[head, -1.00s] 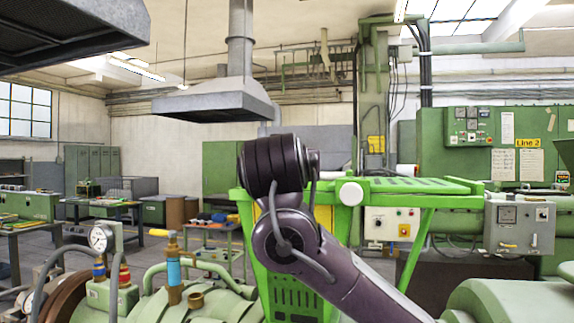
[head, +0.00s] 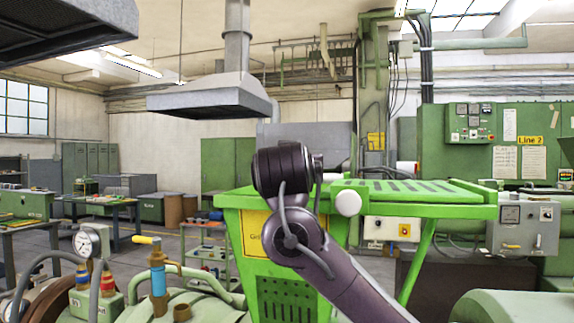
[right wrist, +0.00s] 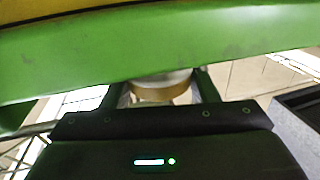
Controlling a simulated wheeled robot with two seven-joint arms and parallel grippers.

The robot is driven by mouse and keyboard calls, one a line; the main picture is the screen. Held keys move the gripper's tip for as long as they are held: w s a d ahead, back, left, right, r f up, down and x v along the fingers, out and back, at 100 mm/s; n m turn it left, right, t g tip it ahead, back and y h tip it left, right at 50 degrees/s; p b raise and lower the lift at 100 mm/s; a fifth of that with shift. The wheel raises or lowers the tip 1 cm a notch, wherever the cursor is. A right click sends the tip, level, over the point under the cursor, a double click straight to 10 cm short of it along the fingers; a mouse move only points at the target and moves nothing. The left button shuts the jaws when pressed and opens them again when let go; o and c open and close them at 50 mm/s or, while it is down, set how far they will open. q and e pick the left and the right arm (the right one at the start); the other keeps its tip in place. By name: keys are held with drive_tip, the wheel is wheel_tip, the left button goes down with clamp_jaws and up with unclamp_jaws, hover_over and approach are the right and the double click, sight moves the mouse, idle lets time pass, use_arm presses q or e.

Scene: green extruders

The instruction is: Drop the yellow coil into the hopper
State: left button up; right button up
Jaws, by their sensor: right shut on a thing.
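The green hopper (head: 285,285) stands ahead in the head view, with a yellow sign on its front and a slotted green grate on top at the right. My right arm crosses in front of it, and its gripper is hidden there. In the right wrist view my right gripper (right wrist: 162,82) is shut on the yellow coil (right wrist: 160,93), which shows as a pale tan ring between the fingers. The hopper's green rim (right wrist: 150,50) runs across just beyond the fingertips. I cannot tell whether the coil touches it. My left gripper is not in view.
A rounded green housing (head: 510,306) is at the lower right. A grey exhaust hood (head: 208,103) hangs above. Workbenches stand farther back left.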

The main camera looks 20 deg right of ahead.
drive_tip(key=shift+s+a+r, duration=0.1)
drive_tip(key=o, duration=0.9)
drive_tip(key=shift+s+a+r, duration=0.1)
drive_tip(key=shift+s, duration=0.05)
drive_tip(key=shift+o, duration=1.4)
drive_tip(key=b+v, duration=0.4)
drive_tip(key=v, duration=0.3)
drive_tip(key=shift+s, duration=0.25)
